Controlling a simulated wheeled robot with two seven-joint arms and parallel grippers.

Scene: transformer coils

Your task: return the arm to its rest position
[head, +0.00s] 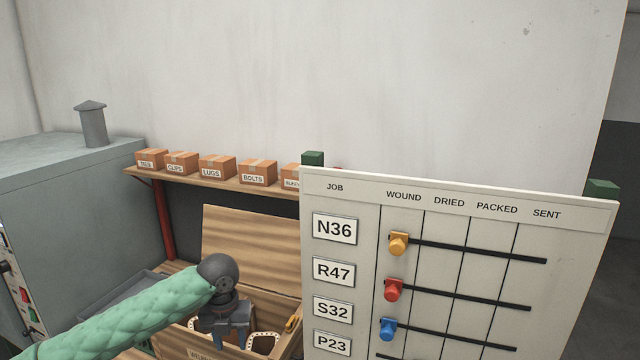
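My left arm, in a green quilted sleeve, comes in from the lower left. Its dark grey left gripper (228,335) points down over an open wooden crate (285,318). The fingers look spread apart, and I see nothing held between them. Parts with a white, dotted edge lie in the crate beneath and beside the gripper, partly hidden by it. My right arm and gripper are not in view.
A job board (345,290) with coloured pegs on sliding tracks stands close on the right. A shelf (215,185) with several labelled cartons runs behind the crate. A grey cabinet (70,200) with a vent pipe stands at left.

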